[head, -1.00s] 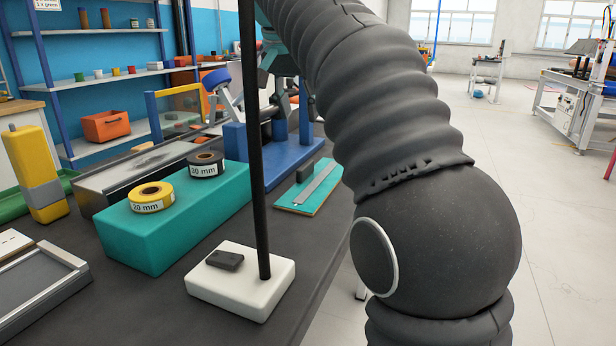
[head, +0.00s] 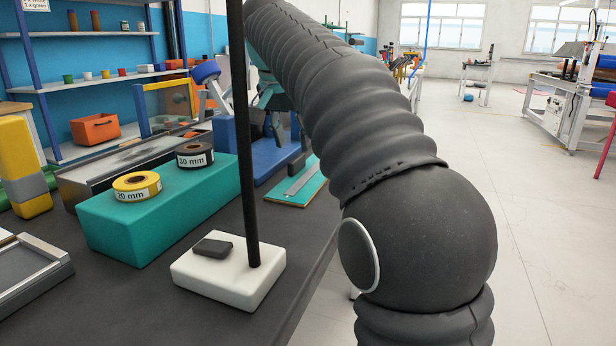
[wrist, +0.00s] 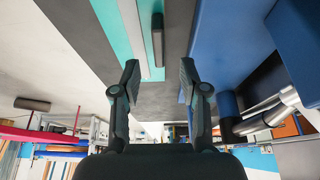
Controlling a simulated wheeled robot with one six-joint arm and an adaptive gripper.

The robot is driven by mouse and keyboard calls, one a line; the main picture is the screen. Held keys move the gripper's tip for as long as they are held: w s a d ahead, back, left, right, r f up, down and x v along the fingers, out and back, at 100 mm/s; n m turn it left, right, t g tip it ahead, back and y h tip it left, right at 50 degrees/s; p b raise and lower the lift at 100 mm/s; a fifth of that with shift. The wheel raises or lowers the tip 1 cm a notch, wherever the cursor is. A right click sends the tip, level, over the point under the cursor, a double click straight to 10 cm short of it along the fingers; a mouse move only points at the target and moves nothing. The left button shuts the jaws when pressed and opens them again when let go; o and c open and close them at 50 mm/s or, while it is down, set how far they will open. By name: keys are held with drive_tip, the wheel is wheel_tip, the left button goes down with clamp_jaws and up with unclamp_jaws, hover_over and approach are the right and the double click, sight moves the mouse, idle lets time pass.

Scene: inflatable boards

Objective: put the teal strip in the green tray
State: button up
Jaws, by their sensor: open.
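A flat teal strip (head: 297,189) lies on the dark bench near its right edge, with a grey metal bar along it and a dark block beside the bar. It also shows in the wrist view (wrist: 112,25), above and between the fingers. The green tray (head: 51,173) shows only in part at the far left, behind a yellow and grey upright thing.
A teal block (head: 165,222) carries a yellow 20 mm roll (head: 137,186) and a dark 30 mm roll (head: 195,154). A white base (head: 228,275) with a black pole stands in front. A blue stand (head: 270,155) is behind the strip. Open floor lies right of the bench.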

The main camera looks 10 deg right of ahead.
sight(297, 158)
drive_tip(key=b+x, duration=0.1)
drive_tip(key=x, duration=0.3)
drive_tip(key=shift+f, duration=0.35)
clamp_jaws()
drive_tip(key=shift+r, duration=0.15)
drive_tip(key=shift+r, duration=0.65)
wheel_tip(297, 158, up, 3)
drive_tip(key=shift+r+p, duration=0.1)
drive_tip(key=shift+p, duration=0.85)
drive_tip(key=s+d+r, duration=0.2)
drive_tip(key=d+r, duration=0.1)
drive_tip(key=d, duration=0.2)
drive_tip(key=s+d+r+p, duration=0.1)
drive_tip(key=s+d+r, duration=0.1)
drive_tip(key=d, duration=0.4)
drive_tip(key=shift+s+r, duration=0.3)
drive_tip(key=shift+r, duration=0.35)
